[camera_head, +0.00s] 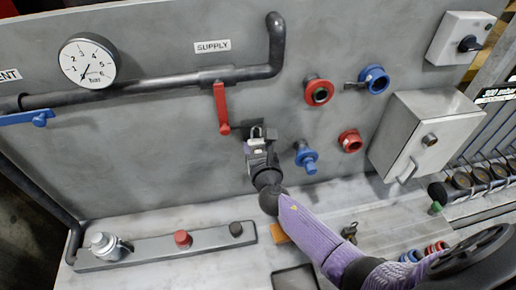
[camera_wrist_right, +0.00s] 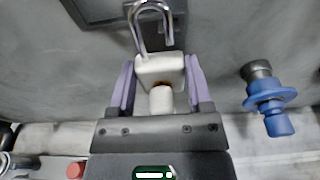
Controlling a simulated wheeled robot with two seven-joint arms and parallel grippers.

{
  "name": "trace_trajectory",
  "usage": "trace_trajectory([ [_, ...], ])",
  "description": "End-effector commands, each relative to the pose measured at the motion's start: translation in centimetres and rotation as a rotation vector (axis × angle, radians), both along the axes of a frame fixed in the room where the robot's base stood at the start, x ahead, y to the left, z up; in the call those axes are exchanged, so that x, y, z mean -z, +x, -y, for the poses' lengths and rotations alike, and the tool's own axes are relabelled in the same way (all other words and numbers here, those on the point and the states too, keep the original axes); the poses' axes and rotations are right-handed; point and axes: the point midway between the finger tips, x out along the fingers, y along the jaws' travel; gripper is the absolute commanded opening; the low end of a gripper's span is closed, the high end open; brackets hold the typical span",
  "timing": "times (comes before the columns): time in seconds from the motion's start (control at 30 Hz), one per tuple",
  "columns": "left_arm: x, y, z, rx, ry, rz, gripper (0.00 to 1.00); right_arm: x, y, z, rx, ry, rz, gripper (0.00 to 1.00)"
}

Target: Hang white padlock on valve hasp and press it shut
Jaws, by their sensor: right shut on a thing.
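My right gripper (camera_wrist_right: 160,90) is shut on the white padlock (camera_wrist_right: 160,68), its purple fingers on both sides of the body. The hasp cannot be made out clearly. My left gripper is not in view.
Blue and red couplings (camera_head: 306,157) stick out of the panel right of the gripper. A grey box (camera_head: 425,130) stands further right. A dark pipe (camera_head: 150,84) runs above. A ledge with a red button (camera_head: 183,238) lies below left.

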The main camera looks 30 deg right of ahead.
Motion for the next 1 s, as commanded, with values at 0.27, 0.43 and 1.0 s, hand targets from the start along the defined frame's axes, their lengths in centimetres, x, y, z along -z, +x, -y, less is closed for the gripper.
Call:
trace_trajectory([
  [0.27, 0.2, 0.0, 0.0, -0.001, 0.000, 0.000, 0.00, -0.1, 0.6, 0.1, -0.001, 0.000, 0.002, 0.17],
  [0.43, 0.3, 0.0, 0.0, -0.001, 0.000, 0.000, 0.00, 0.0, 0.9, 0.2, 0.000, -0.001, 0.001, 0.17],
  [1.0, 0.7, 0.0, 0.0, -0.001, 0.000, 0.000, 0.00, 0.0, 2.0, 0.5, -0.001, 0.000, 0.002, 0.17],
])
